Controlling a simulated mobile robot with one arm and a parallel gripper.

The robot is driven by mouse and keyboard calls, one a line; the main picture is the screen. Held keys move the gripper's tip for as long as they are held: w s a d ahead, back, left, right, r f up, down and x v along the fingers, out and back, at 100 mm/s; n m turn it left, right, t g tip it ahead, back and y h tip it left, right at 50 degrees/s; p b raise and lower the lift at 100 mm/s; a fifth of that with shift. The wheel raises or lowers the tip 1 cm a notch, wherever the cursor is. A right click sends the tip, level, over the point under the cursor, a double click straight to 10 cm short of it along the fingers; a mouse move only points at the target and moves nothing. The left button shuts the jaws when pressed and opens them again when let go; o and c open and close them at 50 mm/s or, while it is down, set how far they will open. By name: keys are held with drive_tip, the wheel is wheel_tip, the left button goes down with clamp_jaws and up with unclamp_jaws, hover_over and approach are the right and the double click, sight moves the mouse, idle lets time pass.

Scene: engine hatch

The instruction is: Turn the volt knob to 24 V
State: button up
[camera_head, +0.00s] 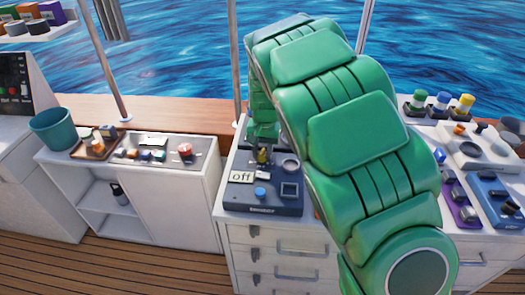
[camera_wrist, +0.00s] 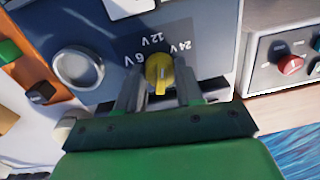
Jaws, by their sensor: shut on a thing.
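The yellow volt knob (camera_wrist: 160,72) sits on a dark blue panel (camera_wrist: 105,45) in the wrist view. White marks 6 V, 12V and 24V appear upside down around its far side. A pale line shows on the knob, but I cannot tell for sure which mark it selects. My gripper (camera_wrist: 158,84) is shut on the knob, one finger on each side. In the head view the knob (camera_head: 263,156) shows partly below my gripper, on the dark blue unit (camera_head: 270,207) with a sign reading "off". My green arm covers much of the counter.
A round grey ring (camera_wrist: 78,68) lies beside the knob in the wrist view. A grey box with a red knob (camera_wrist: 290,65) stands to the right. In the head view, several coloured knobs (camera_head: 441,101) and units stand right of my arm. A teal bucket (camera_head: 53,129) is far left.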

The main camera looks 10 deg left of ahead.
drive_tip(key=m, duration=0.3)
drive_tip(key=shift+m, duration=0.3)
drive_tip(key=shift+r+m, duration=0.1)
drive_tip(key=shift+m, duration=1.9)
drive_tip(key=o, duration=1)
drive_tip(key=shift+o, duration=0.2)
